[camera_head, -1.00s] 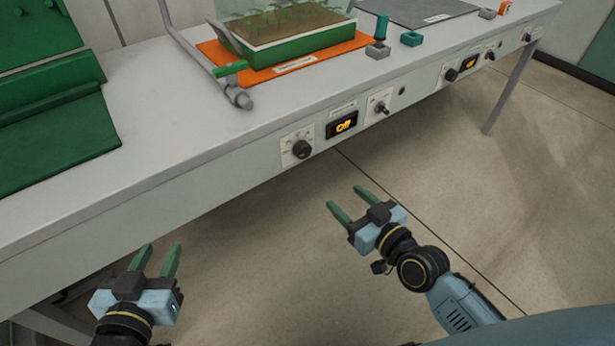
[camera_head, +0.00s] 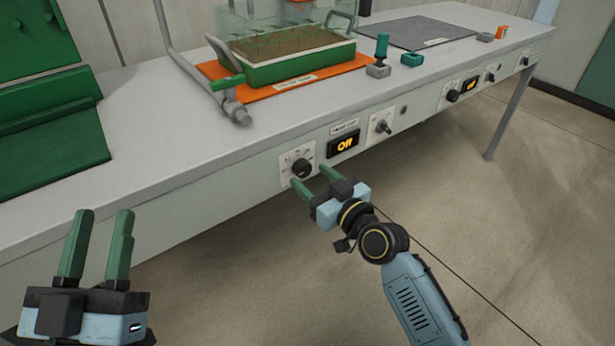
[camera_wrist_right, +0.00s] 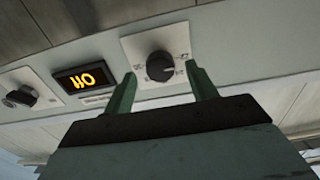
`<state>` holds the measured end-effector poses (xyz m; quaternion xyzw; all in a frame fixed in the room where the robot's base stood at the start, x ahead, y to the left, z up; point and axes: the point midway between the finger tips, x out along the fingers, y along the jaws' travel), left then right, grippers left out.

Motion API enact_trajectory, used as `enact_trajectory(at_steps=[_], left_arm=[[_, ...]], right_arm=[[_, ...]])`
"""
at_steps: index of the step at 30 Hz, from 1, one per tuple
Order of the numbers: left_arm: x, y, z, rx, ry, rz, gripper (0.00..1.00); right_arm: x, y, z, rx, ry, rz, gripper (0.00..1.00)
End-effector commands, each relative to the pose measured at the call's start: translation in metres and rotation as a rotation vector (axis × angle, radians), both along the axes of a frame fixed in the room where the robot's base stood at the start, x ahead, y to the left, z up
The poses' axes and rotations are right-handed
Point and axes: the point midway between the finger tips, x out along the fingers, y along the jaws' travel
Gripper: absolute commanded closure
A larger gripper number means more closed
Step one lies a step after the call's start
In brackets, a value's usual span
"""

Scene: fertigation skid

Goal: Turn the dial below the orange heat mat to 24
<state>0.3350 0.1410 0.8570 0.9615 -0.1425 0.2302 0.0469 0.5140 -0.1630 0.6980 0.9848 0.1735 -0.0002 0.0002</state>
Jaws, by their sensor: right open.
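The orange heat mat (camera_head: 262,92) lies on the bench under a green tray (camera_head: 290,68) with brown soil. On the bench's front face below it is a black dial (camera_head: 301,168) on a white plate; the dial also shows in the right wrist view (camera_wrist_right: 160,66). A display (camera_head: 344,145) beside it reads "Off" in orange. My right gripper (camera_head: 312,180) is open just in front of the dial; in the right wrist view its fingers (camera_wrist_right: 163,88) stand on either side below the dial, without visible contact. My left gripper (camera_head: 97,245) is open and empty at the lower left.
A lever switch (camera_head: 383,126) sits right of the display. Another dial (camera_head: 453,96) and display (camera_head: 471,85) are further right, below a grey mat (camera_head: 418,32). Grey tubing (camera_head: 236,112) reaches the bench's front edge. The floor in front is clear.

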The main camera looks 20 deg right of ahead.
Motion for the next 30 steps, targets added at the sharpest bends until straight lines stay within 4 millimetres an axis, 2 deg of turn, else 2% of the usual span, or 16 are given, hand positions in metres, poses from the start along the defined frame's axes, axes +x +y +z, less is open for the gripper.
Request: enact_trajectory(at_steps=[2, 6, 16, 26, 27, 30], left_arm=[[-0.002, 0.001, 0.001, -0.012, -0.039, 0.001, 0.64], [-0.005, 0.001, 0.005, -0.025, -0.081, 0.001, 0.64], [-0.006, 0.002, 0.007, -0.029, -0.097, 0.002, 0.64], [-0.006, 0.002, 0.007, -0.028, -0.096, 0.002, 0.64], [-0.006, 0.002, 0.007, -0.028, -0.095, 0.002, 0.64], [-0.005, 0.002, 0.007, -0.028, -0.094, 0.002, 0.64]], right_arm=[[0.011, 0.003, -0.001, 0.003, -0.002, -0.003, 0.43], [0.021, 0.007, -0.001, 0.001, 0.000, -0.001, 0.43], [0.024, 0.008, 0.000, 0.000, 0.000, -0.001, 0.43], [0.024, 0.008, 0.000, 0.000, 0.000, -0.001, 0.85], [0.024, 0.008, 0.000, 0.000, 0.000, -0.001, 0.88], [0.024, 0.008, 0.000, 0.003, 0.001, -0.001, 0.88]])
